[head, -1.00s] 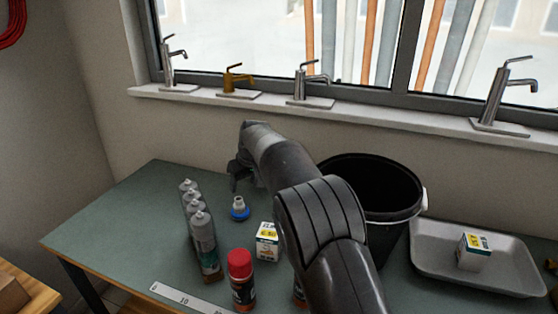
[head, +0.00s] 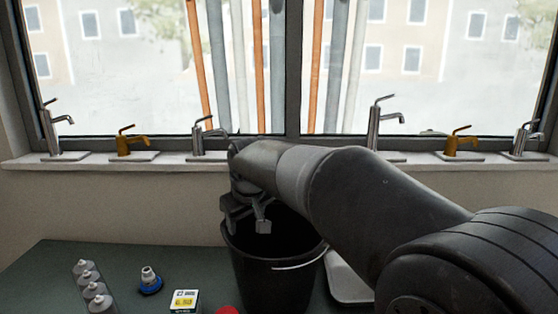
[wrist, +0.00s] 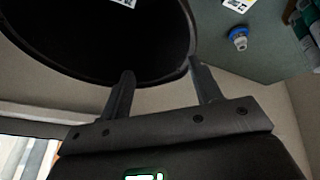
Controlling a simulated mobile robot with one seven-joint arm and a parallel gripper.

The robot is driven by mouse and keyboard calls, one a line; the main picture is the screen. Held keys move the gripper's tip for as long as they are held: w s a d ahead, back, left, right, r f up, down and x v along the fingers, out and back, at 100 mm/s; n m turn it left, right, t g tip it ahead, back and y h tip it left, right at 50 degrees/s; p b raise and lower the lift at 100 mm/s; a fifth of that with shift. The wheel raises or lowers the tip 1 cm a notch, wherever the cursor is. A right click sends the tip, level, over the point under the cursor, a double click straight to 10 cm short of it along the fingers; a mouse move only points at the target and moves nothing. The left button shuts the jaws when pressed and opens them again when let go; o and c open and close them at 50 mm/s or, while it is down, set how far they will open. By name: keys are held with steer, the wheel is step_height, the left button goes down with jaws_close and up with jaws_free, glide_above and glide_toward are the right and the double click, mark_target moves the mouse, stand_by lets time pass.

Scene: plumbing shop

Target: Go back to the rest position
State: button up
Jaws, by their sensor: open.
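My gripper (head: 247,219) is raised over the black bucket (head: 275,285) in the head view, fingers apart and empty. In the wrist view my gripper (wrist: 160,82) shows two separate fingers with nothing between them, with the bucket's dark inside (wrist: 95,35) beyond. A small white box part shows inside the bucket opening at the top of the wrist view. My arm reaches in from the lower right of the head view.
On the green table (head: 40,275) are several grey tubes (head: 92,285), a blue-and-white fitting (head: 150,281), a white box (head: 185,301) and a red cap (head: 227,310). A pale tray (head: 345,282) lies right of the bucket. Several taps (head: 210,140) stand on the windowsill (head: 90,160).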

steer(key=s+d+r+m, duration=0.1)
steer(key=s+d+m, duration=0.1)
steer(key=s+d, duration=0.65)
steer(key=s+d+f+m, duration=0.3)
steer(key=s+d+f, duration=0.1)
steer(key=s+d, duration=0.3)
steer(key=s+d+f+m+h, duration=0.1)
steer(key=s+d+f+m, duration=0.1)
steer(key=s+d+f, duration=0.2)
steer(key=s+d, duration=0.3)
steer(key=s, duration=0.5)
steer(key=shift+d+m+h, duration=0.15)
steer(key=shift+m+h, duration=0.15)
steer(key=shift+m, duration=0.1)
